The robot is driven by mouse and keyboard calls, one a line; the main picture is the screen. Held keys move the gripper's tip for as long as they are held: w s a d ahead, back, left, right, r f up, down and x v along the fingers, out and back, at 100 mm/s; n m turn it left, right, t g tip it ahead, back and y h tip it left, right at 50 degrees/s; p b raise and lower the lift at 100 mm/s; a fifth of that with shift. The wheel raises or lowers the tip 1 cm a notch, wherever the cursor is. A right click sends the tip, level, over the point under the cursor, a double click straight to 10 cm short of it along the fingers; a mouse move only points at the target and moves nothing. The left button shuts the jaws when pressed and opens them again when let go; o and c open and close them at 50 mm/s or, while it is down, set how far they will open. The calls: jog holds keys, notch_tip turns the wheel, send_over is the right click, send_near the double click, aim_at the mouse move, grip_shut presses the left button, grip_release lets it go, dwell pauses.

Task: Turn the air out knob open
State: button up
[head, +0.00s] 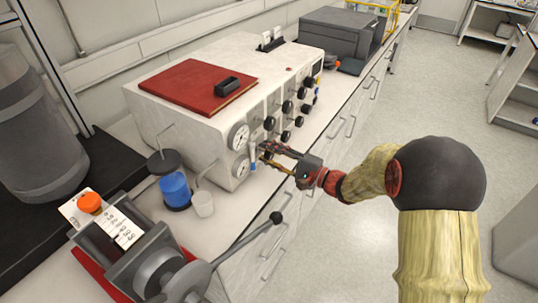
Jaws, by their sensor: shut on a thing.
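The white reactor unit (185,128) stands on the bench, with several black knobs and two round gauges on its front panel. My gripper (265,153) reaches in from the right to the lower left of that panel, beside the lower gauge (241,167). It is shut on a small knob there, which the fingers mostly hide. Another black knob (269,123) sits just above the fingers, beside the upper gauge (239,136). The labels are too small to read, and I cannot tell how far the held knob is turned.
A red book (185,84) with a black object lies on the unit. A blue container (175,188) and a white cup (203,204) stand left of my gripper. A grey device with a lever (240,238) is nearer. The floor (440,95) on the right is clear.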

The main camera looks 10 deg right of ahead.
dwell(0.5)
jog(key=o, duration=1.2)
jog(key=shift+c, duration=0.2)
jog(key=v, duration=1.2)
jog(key=shift+f, duration=0.1)
